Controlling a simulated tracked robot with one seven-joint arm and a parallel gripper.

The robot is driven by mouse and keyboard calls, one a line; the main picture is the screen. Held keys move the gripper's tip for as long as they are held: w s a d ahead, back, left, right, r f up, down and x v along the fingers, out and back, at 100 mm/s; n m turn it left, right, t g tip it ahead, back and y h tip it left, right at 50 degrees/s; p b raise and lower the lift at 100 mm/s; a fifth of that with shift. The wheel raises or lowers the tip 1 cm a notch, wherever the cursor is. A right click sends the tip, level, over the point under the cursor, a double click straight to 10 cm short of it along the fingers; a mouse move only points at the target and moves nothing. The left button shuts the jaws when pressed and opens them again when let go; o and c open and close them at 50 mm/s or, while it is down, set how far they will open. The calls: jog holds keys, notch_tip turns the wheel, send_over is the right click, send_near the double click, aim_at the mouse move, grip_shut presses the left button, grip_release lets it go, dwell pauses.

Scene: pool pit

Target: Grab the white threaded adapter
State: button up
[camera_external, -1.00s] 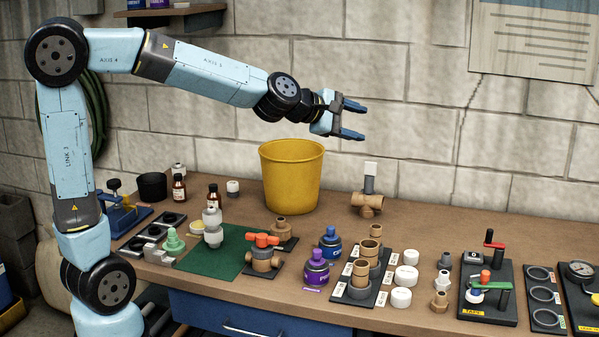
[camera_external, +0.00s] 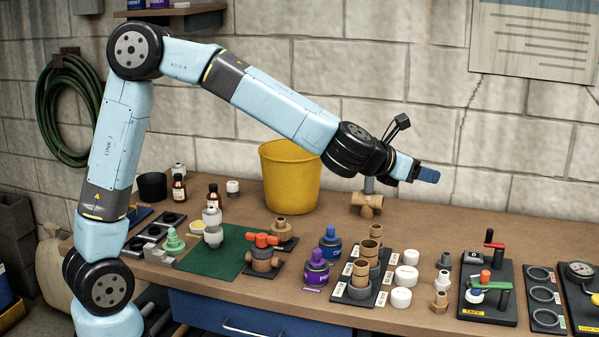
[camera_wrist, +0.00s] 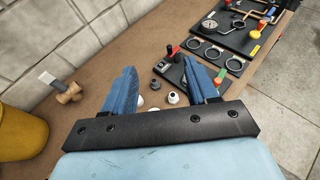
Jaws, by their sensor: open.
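A small white threaded adapter (camera_external: 442,281) stands on the bench right of the round white caps, between a grey fitting (camera_external: 445,261) and a tan one (camera_external: 439,302). In the wrist view, a small white piece with a dark opening (camera_wrist: 173,98) shows between my fingers; I cannot tell for sure that it is the adapter. My gripper (camera_external: 428,175) is well above the bench, behind and above the adapter. In the wrist view my gripper (camera_wrist: 165,85) has its two blue fingers apart, with nothing held between them.
White caps (camera_external: 402,297) and a black board with tan sockets (camera_external: 343,309) stand left of the adapter. A valve board with red and green handles (camera_external: 488,307) stands close on its right. A yellow bucket (camera_external: 290,180) and a tan pipe fitting (camera_external: 367,204) are behind.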

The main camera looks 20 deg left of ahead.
send_near(441, 274)
jog(key=x, duration=0.5)
jog(key=shift+w+f, duration=0.25)
jog(key=shift+f, duration=0.1)
jog(key=shift+r+x, duration=0.2)
jog(key=shift+x, duration=2.75)
jog(key=shift+d, duration=0.1)
jog(key=shift+c, duration=0.3)
jog(key=c, duration=1)
